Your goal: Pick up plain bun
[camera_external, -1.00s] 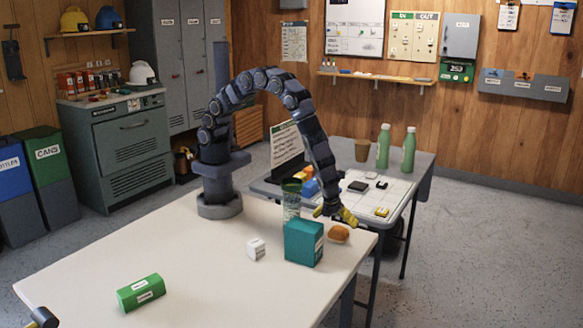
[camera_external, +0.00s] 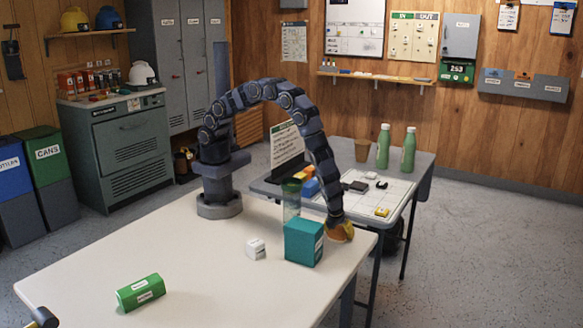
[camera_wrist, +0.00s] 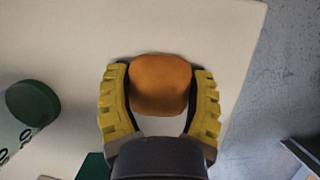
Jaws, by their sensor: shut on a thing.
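The plain bun (camera_external: 341,233) is a rounded orange-brown roll on the white table (camera_external: 190,250), near its right edge. My gripper (camera_external: 338,225) has come down on it from above and hides part of it in the external view. In the wrist view the bun (camera_wrist: 160,85) sits between the two yellow ridged fingers of my gripper (camera_wrist: 160,92). The fingers are shut on its left and right sides. The bun appears to rest on the tabletop still; any small gap beneath it cannot be told.
A teal box (camera_external: 304,242) stands just left of the bun, with a clear green-lidded container (camera_external: 291,197) behind it. A white cube (camera_external: 255,249) and a green box (camera_external: 141,292) lie farther left. A second table (camera_external: 415,190) with bottles stands behind. The table edge is close on the right.

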